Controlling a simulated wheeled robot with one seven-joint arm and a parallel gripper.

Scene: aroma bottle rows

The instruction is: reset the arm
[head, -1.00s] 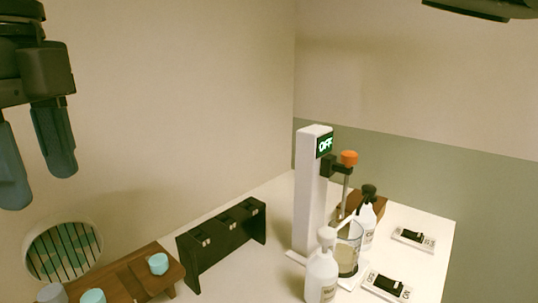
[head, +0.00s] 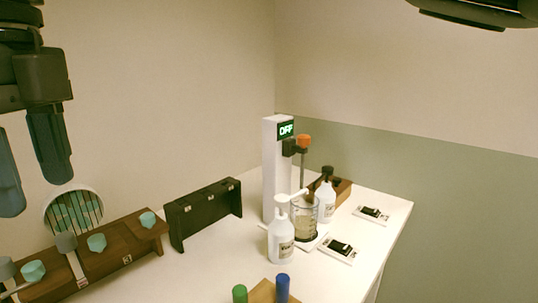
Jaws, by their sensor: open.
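My gripper (head: 30,170) hangs at the upper left of the head view, pointing down. Its two fingers are apart with nothing between them. It is raised in front of the wall, and no object touches it. Part of the left finger is cut off by the picture's edge.
A wooden rack (head: 115,262) with teal-capped bottles stands lower left, beside a black rack (head: 203,212). A white stirrer stand (head: 275,170) reading OFF, a beaker (head: 305,218), pump bottles (head: 281,235) and two switches (head: 340,250) are on the white table (head: 205,275). Green and blue caps (head: 283,287) show at the bottom.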

